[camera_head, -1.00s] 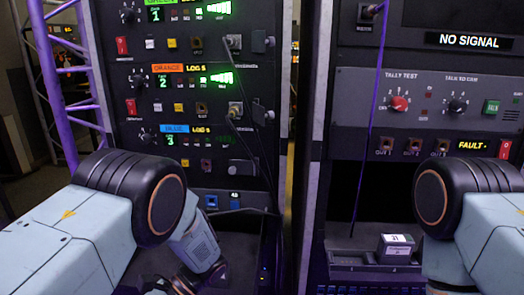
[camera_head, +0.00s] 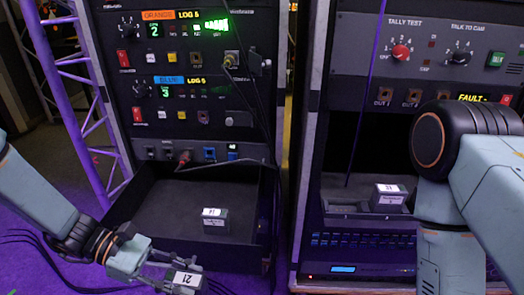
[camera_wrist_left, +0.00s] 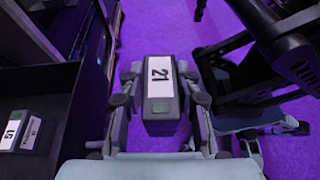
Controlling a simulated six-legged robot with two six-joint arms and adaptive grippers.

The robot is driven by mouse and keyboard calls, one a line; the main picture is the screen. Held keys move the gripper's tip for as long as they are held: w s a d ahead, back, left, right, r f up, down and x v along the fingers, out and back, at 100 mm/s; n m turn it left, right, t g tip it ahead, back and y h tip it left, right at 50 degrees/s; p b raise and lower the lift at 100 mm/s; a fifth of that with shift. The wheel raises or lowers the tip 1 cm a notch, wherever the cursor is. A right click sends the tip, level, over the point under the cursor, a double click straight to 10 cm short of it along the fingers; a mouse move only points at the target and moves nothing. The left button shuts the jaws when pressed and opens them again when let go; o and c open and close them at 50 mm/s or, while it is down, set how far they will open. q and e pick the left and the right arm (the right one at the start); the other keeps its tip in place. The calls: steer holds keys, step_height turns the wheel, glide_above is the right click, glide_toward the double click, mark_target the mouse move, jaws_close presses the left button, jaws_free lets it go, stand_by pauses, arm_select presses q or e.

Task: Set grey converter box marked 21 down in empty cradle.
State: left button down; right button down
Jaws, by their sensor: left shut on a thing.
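A grey converter box with a white label reading 21 (camera_head: 186,279) is held low in front of the left rack's open drawer. It also shows in the left wrist view (camera_wrist_left: 160,100), between the fingers. My left gripper (camera_head: 165,272) is shut on this box and is outside the drawer, over the purple floor. A low black holder (camera_head: 342,209) lies in the right rack's bay; its left part looks empty, though I cannot tell its exact shape. My right arm shows at the right, but its gripper is out of view.
Another labelled grey box (camera_head: 215,220) sits in the left drawer (camera_head: 160,212). A third labelled box (camera_head: 388,198) sits at the right of the right bay. A thin purple cable (camera_head: 364,110) hangs before that bay. A purple truss (camera_head: 85,90) stands left.

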mark_target(171, 270)
arm_select(q)
steer(key=w+a+r+n+t+y, duration=0.2)
steer(key=w+r+n+t, duration=0.1)
steer(key=r+n+t, duration=0.5)
steer(key=shift+n+t, duration=0.4)
steer(key=shift+t, duration=0.5)
steer(key=f, duration=0.4)
steer(key=a+f, duration=0.1)
steer(key=f, duration=0.1)
steer(key=shift+s+f+p, duration=0.2)
steer(key=shift+s+p, duration=0.1)
steer(key=shift+s, duration=0.1)
